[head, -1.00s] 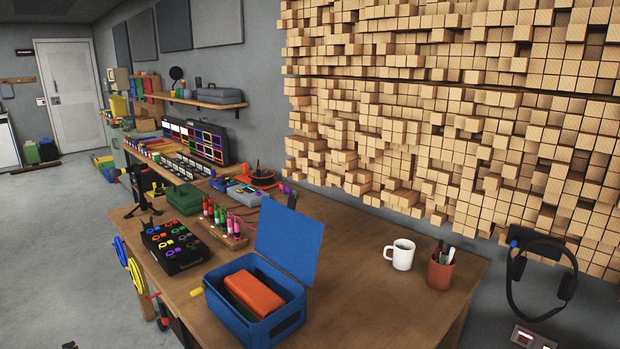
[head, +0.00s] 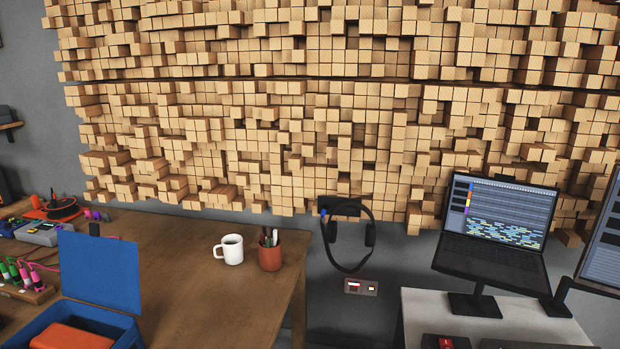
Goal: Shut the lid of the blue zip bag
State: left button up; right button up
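The blue bag (head: 112,322) is a box-like container on the wooden table at the lower left of the head view, partly cut off by the bottom edge. Its blue lid (head: 100,270) stands up, open, along the far side. An orange block (head: 68,338) lies inside it. Neither of my grippers shows in the head view.
The wooden table (head: 190,285) has free room right of the bag. A white mug (head: 231,250) and a pen cup (head: 270,256) stand near its right edge. Headphones (head: 348,238) hang on the wall. A laptop (head: 495,235) stands above a white desk (head: 420,310) at right.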

aim_at(96, 269)
jog(key=k+j+u, duration=0.1)
jog(key=u, duration=1.15)
